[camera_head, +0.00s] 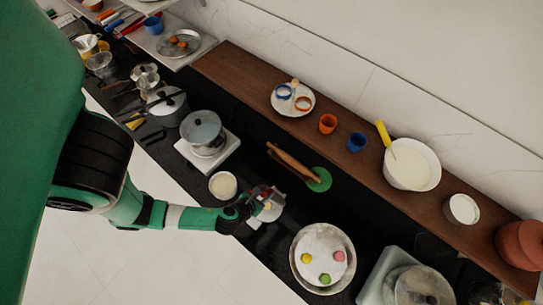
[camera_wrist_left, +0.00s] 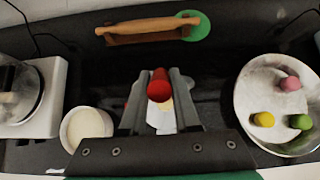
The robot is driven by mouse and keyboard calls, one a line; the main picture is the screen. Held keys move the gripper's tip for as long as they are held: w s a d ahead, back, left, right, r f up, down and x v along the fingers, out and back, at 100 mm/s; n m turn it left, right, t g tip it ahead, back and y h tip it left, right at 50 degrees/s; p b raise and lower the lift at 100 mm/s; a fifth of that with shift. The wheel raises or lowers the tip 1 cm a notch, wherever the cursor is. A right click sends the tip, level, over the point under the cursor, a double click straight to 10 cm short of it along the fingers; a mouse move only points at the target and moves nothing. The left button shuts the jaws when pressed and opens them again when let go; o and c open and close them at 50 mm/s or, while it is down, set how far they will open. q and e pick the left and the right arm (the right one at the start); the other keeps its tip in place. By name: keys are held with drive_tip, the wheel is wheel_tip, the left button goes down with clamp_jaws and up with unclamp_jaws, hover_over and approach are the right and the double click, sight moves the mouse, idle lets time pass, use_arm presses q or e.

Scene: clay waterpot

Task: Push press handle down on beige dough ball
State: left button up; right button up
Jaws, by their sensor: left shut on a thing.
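My left gripper (camera_head: 262,196) is over the black counter in the head view. In the left wrist view, its two fingers (camera_wrist_left: 160,100) are shut on a red-ended press handle (camera_wrist_left: 159,84). A pale, light-coloured piece (camera_wrist_left: 163,118) shows below the handle between the fingers. In the head view a greyish press part (camera_head: 271,212) shows beside the gripper, low on the counter. I cannot make out a beige dough ball; the gripper and press may hide it. My right gripper is in neither view.
A metal tray (camera_head: 349,276) holding yellow, pink and green balls is right of the gripper. A bowl of pale contents (camera_head: 223,185) is close on its left. A rolling pin (camera_head: 288,160) and green disc (camera_head: 320,179) lie behind. A pot (camera_head: 203,131) stands farther left.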

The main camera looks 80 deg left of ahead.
use_arm(q)
drive_tip(key=shift+s+d+f+b, duration=0.35)
drive_tip(key=shift+s+d+f, duration=0.1)
drive_tip(key=shift+s+d, duration=0.1)
drive_tip(key=shift+s+d+f+p, duration=0.45)
drive_tip(key=shift+s+p, duration=0.2)
drive_tip(key=shift+p, duration=0.35)
drive_tip(key=shift+d, duration=0.15)
